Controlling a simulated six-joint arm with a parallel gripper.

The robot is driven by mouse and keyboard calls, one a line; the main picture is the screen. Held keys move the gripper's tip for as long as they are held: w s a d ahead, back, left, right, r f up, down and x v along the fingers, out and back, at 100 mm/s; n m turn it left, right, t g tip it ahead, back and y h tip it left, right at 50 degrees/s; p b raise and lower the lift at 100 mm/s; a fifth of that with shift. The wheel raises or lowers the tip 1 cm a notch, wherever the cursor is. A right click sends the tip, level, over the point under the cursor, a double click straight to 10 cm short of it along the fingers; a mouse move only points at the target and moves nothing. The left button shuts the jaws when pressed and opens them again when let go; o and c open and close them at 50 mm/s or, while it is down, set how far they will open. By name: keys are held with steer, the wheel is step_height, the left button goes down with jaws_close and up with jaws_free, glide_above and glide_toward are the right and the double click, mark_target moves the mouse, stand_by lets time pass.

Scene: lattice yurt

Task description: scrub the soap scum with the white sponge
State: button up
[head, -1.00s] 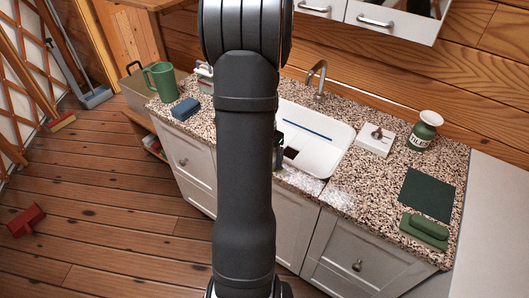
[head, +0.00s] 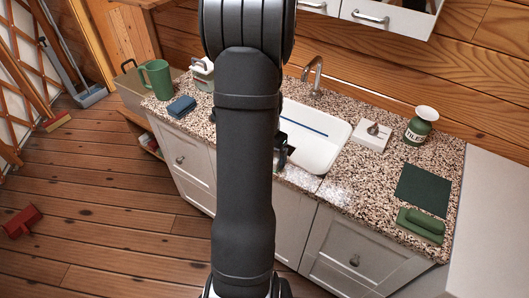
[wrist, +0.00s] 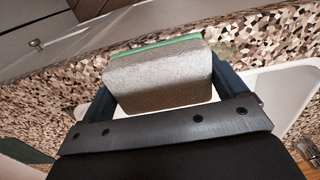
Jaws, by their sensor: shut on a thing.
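The white sponge (wrist: 160,80), pale grey-white with a green layer on its far side, is held between the two fingers of my gripper (wrist: 158,92) in the wrist view. In the head view my arm hides the sponge and most of my gripper (head: 282,146), which is at the front left of the sink. The soap scum (head: 337,191) shows as a faint whitish patch on the speckled counter at the sink's front edge. Another pale patch (head: 300,178) lies left of it. I cannot tell whether the sponge touches the counter.
The white sink (head: 322,150) and tap (head: 315,75) are beside my gripper. A soap dish (head: 372,135), green TILE bottle (head: 421,125), dark green cloth (head: 424,190) and green scrubber (head: 421,225) stand right. A green mug (head: 157,79) and blue sponge (head: 181,107) are left.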

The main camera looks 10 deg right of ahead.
steer(key=shift+s+d, duration=1)
steer(key=shift+s+d+f, duration=0.15)
steer(key=shift+s+d, duration=0.4)
steer(key=shift+s, duration=0.05)
steer(key=shift+w+a+r, duration=0.2)
steer(key=shift+w+a, duration=1.2)
steer(key=shift+w, duration=0.05)
steer(key=shift+w+a+f, duration=0.2)
steer(key=shift+w+a, duration=2.05)
steer(key=shift+a, duration=0.05)
steer(key=shift+w+a+r, duration=0.2)
steer(key=shift+w+a, duration=1)
steer(key=shift+w, duration=0.05)
steer(key=shift+s+d+f, duration=0.15)
steer(key=shift+s+d, duration=0.6)
steer(key=shift+s, duration=0.05)
steer(key=shift+s+d+f, duration=0.1)
steer(key=shift+s+d, duration=0.65)
